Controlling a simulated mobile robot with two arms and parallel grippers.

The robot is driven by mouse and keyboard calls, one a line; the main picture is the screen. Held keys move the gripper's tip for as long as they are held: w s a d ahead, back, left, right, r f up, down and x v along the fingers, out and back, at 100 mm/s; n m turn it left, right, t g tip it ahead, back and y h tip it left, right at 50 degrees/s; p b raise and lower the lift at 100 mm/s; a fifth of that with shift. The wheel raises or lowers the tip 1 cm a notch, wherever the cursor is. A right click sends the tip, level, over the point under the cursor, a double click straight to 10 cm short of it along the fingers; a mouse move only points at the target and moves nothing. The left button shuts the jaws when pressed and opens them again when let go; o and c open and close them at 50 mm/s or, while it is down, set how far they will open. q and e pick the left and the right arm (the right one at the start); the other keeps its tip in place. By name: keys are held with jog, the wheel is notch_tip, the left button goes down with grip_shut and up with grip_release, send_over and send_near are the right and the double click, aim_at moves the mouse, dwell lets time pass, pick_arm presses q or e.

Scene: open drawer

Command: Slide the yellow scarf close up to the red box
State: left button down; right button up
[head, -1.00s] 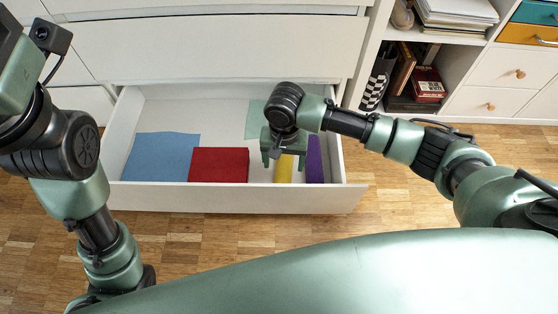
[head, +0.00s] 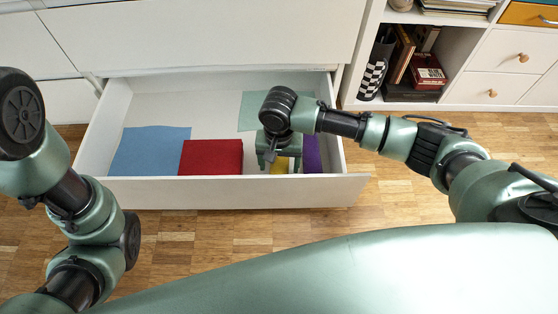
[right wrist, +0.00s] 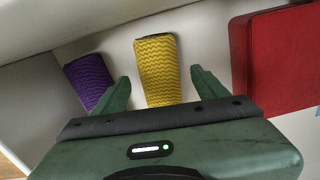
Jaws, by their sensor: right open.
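The yellow scarf (head: 280,167) lies in the open drawer, partly hidden by my right gripper. It shows as a zigzag-patterned roll in the right wrist view (right wrist: 157,70). The red box (head: 211,158) is to its left in the head view, with a gap between them; in the right wrist view the box (right wrist: 275,62) is on the right. My right gripper (right wrist: 162,88) is open, its fingers on either side of the scarf's near end, with space on both sides. My right gripper (head: 272,157) is over the drawer in the head view. My left gripper is out of view.
A purple rolled cloth (head: 311,155) lies on the scarf's other side, close to one finger. A blue cloth (head: 150,151) lies left of the red box, and a pale green cloth (head: 252,108) lies behind. The drawer's front wall (head: 230,192) stands near the scarf.

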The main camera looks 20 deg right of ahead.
jog(key=shift+f+b, duration=0.7)
jog(key=shift+f, duration=0.7)
jog(key=shift+c, duration=0.2)
jog(key=c, duration=1.5)
jog(key=shift+r, duration=0.1)
